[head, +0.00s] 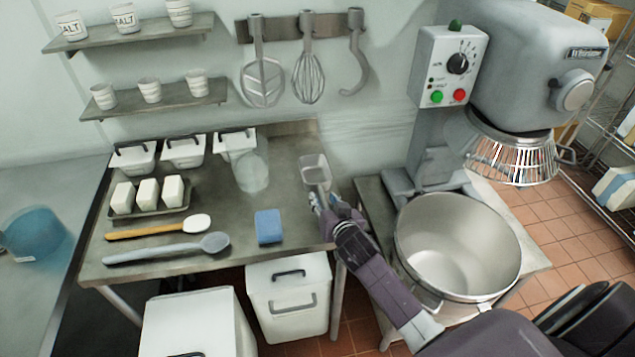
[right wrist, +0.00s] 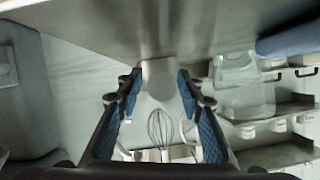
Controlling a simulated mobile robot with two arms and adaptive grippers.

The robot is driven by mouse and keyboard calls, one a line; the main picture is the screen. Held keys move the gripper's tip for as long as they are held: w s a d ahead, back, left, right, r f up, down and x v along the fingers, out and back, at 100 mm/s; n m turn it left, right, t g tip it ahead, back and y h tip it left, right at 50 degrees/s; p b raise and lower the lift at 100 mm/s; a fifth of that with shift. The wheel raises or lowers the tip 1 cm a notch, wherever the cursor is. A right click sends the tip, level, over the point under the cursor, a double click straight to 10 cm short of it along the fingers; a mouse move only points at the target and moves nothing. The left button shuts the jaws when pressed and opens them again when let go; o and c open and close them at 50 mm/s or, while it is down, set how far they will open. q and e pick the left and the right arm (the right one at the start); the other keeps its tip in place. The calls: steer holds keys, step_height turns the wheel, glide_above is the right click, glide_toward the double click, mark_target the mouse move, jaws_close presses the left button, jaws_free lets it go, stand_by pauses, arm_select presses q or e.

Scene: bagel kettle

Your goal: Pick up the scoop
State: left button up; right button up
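The scoop (head: 314,168) is a grey metal one at the right end of the steel table, near its back edge. My right gripper (head: 319,200) is at the table's right edge, just in front of the scoop, on its handle side. In the right wrist view the right gripper (right wrist: 159,84) has its blue-padded fingers apart. A grey part that looks like the scoop (right wrist: 160,72) shows between the fingertips, with small gaps to both. The handle is mostly hidden by the gripper in the head view. My left gripper is not in view.
A clear container (head: 251,172) stands left of the scoop, and a blue sponge (head: 269,226) lies in front of it. The mixer bowl (head: 458,247) is right of my arm. A whisk (head: 309,78) and other tools hang above. White bins (head: 290,296) stand below.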

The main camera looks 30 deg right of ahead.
steer(key=shift+c, duration=0.6)
jaws_close()
steer(key=shift+r, duration=0.15)
